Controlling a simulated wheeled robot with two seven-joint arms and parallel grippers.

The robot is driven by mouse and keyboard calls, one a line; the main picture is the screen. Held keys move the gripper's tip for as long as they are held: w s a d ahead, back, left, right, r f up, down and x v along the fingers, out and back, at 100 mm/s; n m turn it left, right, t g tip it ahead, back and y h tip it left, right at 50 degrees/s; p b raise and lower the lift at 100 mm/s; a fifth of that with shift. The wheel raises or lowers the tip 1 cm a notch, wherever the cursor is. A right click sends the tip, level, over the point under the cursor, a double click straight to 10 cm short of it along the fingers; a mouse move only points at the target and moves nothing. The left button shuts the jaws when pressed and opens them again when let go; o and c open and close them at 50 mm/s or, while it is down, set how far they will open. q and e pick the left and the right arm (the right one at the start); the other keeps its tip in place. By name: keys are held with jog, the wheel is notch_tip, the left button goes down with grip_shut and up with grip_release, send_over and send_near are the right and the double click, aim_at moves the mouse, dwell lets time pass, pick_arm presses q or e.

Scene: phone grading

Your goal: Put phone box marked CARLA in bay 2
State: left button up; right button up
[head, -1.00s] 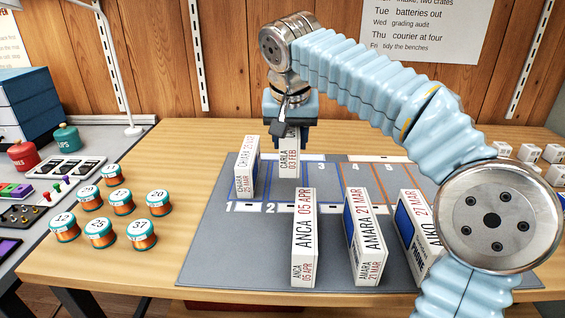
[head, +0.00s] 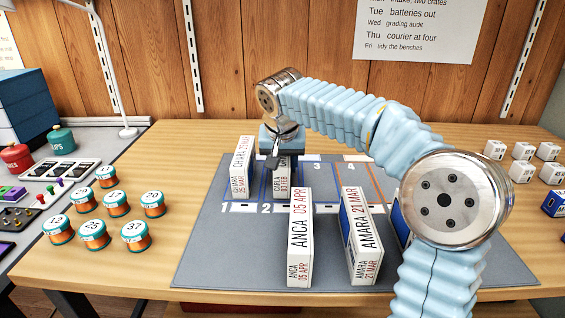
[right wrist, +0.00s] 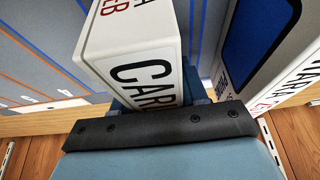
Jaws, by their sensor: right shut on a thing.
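The white phone box marked CARLA (head: 282,182) is upright over bay 2 (head: 265,208), the bay with the blue outline, right of the box in bay 1. My right gripper (head: 282,155) is shut on its upper part from above. In the right wrist view the CARLA box (right wrist: 145,75) sits between the jaws of my gripper (right wrist: 165,125). Its lower end is at or just above the mat; I cannot tell if it touches. My left gripper is not in view.
A white box with a label ending in ARA (head: 240,170) stands in bay 1, close beside. Boxes marked ANCA (head: 299,240) and AMARA (head: 362,240) stand in front on the grey mat (head: 225,260). Bays 3 (head: 317,167) and 4 look empty. Teal-topped spools stand at left.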

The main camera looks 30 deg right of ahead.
jog(key=shift+f, duration=0.15)
jog(key=o, duration=1.3)
jog(key=shift+c, duration=0.2)
jog(key=shift+r, duration=0.2)
jog(key=p+v, duration=0.1)
jog(key=v, duration=1.1)
jog(key=shift+p, duration=0.3)
